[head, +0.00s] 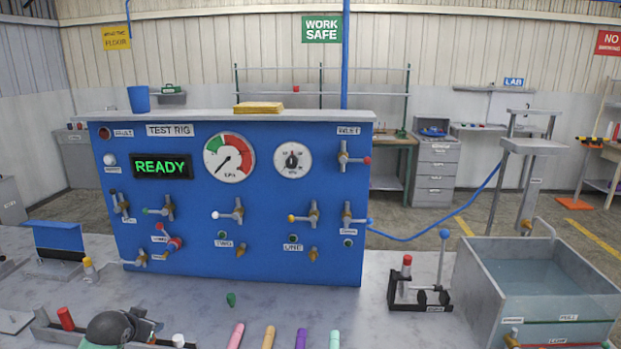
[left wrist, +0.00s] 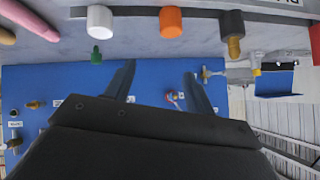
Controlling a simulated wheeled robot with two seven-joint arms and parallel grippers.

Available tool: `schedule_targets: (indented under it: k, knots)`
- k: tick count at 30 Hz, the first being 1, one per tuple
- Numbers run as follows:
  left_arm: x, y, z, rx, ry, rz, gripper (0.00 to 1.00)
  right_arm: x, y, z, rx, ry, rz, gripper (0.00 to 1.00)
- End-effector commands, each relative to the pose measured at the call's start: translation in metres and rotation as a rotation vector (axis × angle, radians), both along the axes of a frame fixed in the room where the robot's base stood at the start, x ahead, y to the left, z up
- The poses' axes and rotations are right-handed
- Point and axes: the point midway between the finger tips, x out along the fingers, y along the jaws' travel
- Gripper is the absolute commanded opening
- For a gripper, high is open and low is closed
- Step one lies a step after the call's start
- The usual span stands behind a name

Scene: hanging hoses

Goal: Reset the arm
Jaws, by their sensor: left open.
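My left gripper (left wrist: 157,76) shows in the left wrist view with its two dark fingers apart and nothing between them. Behind the fingers is the blue test rig panel (left wrist: 60,82), seen upside down. A dark rounded part at the bottom left edge of the head view looks like my left wrist; its fingers cannot be made out there. My right gripper is in neither view. In the head view the test rig (head: 290,255) stands upright with a green READY display (head: 161,166), two gauges and several valve handles.
Several coloured hose ends (head: 268,337) line the bench's front edge. A small green piece (head: 231,299) lies behind them. A lever stand (head: 420,296) and a water tank (head: 535,283) are at the right. The bench (head: 330,300) between rig and stand is clear.

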Motion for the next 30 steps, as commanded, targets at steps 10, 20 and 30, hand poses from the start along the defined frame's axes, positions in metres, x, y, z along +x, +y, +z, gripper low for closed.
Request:
schedule_targets:
  k: [10,20,30]
  knots:
    - [-0.122,-0.107,-0.133,0.018,0.298,0.042,0.55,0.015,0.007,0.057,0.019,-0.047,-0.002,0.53]
    - [-0.251,-0.212,-0.237,-0.048,0.482,0.003,0.55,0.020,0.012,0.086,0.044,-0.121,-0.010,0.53]
    - [-0.382,-0.288,-0.328,-0.175,0.679,-0.020,0.55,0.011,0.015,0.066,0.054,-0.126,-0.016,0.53]
